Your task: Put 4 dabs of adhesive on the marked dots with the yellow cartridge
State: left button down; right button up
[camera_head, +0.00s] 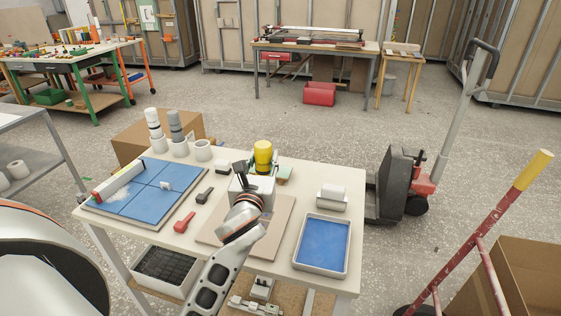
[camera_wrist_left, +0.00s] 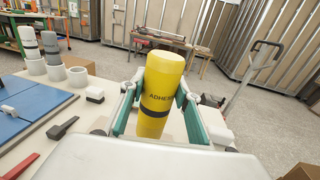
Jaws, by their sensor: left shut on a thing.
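The yellow adhesive cartridge (camera_head: 263,153) stands roughly upright over the back middle of the table in the head view. My left gripper (camera_head: 262,168) is shut on it. In the left wrist view the cartridge (camera_wrist_left: 160,92), with a black band and lettering, sits between the green fingers of my left gripper (camera_wrist_left: 158,105). Its lower end is hidden, so I cannot tell whether it touches anything. A beige board (camera_head: 212,232) lies under my left arm. No marked dots show; the arm covers much of the board. My right gripper is not in view.
Blue tiles (camera_head: 140,200) with a white-and-red bar lie at the table's left. A red-handled tool (camera_head: 184,222) and a black one (camera_head: 204,195) lie beside the board. A blue-bottomed tray (camera_head: 322,245) and a white block (camera_head: 331,197) are at right. Grey and white cartridges stand in holders (camera_head: 180,148) behind.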

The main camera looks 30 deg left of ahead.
aim_at(263, 173)
pick_arm(q)
jog(key=shift+w+d, duration=0.1)
jog(key=shift+f, duration=2.7)
jog(key=shift+f+b, duration=0.35)
jog(key=shift+f, duration=0.6)
dwell(0.3)
jog(key=shift+r+p, duration=0.35)
jog(key=shift+r, duration=1.9)
